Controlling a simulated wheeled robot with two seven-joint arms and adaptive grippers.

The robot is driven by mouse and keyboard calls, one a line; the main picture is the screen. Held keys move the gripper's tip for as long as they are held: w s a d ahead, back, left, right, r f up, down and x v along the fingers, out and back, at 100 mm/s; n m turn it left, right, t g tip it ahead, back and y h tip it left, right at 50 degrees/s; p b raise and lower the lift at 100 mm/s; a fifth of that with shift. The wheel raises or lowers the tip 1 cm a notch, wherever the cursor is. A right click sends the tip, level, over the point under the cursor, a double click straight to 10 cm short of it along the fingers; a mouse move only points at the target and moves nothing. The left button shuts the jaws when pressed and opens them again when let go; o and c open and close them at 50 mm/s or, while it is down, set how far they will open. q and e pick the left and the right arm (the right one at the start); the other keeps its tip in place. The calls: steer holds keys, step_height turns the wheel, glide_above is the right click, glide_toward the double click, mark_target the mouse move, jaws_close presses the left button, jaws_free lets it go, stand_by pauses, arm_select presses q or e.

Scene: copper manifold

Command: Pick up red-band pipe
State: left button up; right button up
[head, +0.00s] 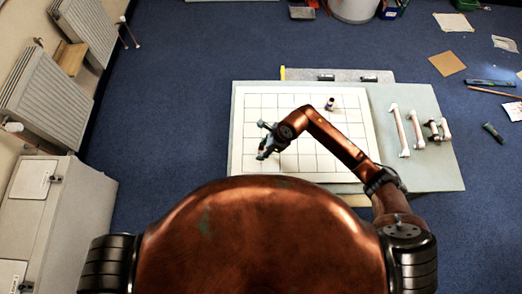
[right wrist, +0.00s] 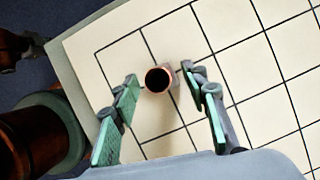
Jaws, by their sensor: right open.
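My right gripper (head: 262,153) is over the gridded white board, left of its middle. In the right wrist view the right gripper (right wrist: 166,125) is open, its green-padded fingers apart. An upright copper pipe (right wrist: 159,79) stands on the grid, seen from its open top end, just beyond and between the fingertips. No band shows on it from this angle, so I cannot tell its colour. In the head view this pipe is not clearly distinguishable at the gripper. A short pipe with a dark purplish band (head: 331,104) stands near the board's back edge. My left gripper is not in view.
The gridded board (head: 250,105) lies on a pale table (head: 445,175). White-ended pipe pieces (head: 400,130) lie at its right. A grey strip (head: 350,75) is along the back. The grid around the gripper is mostly clear.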

steer(key=shift+x, duration=0.8)
steer(key=shift+c, duration=0.3)
jaws_close()
